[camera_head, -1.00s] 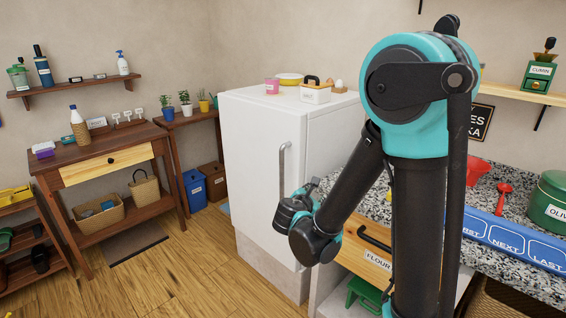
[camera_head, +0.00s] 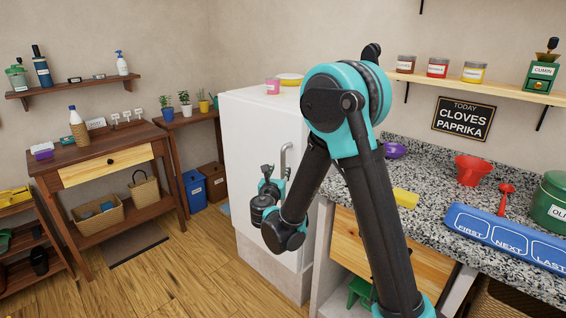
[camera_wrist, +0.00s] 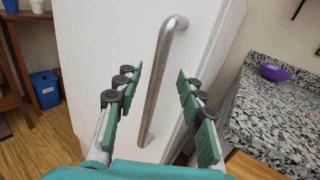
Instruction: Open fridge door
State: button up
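The fridge (camera_head: 255,135) is a white, box-shaped unit whose door looks closed. Its vertical metal handle (camera_head: 284,158) shows beside my gripper (camera_head: 272,178) in the head view. In the wrist view, the handle (camera_wrist: 162,75) runs at a slant on the white door (camera_wrist: 110,40). My gripper (camera_wrist: 158,105) is open there, with green-padded fingers on the left and right of the handle. The handle lies between the fingers in the picture, and no pad is seen touching it. How deep the fingers reach is hard to tell.
A speckled counter (camera_head: 420,220) with a purple bowl (camera_head: 395,150), yellow block (camera_head: 405,198) and red funnel (camera_head: 473,170) stands right of the fridge. A pink cup (camera_head: 273,86) is on top of the fridge. Wooden floor (camera_head: 190,270) is free at the front left.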

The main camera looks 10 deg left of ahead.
jog(key=w, duration=0.7)
jog(key=shift+w+d, duration=0.3)
jog(key=shift+w, duration=0.05)
grip_shut()
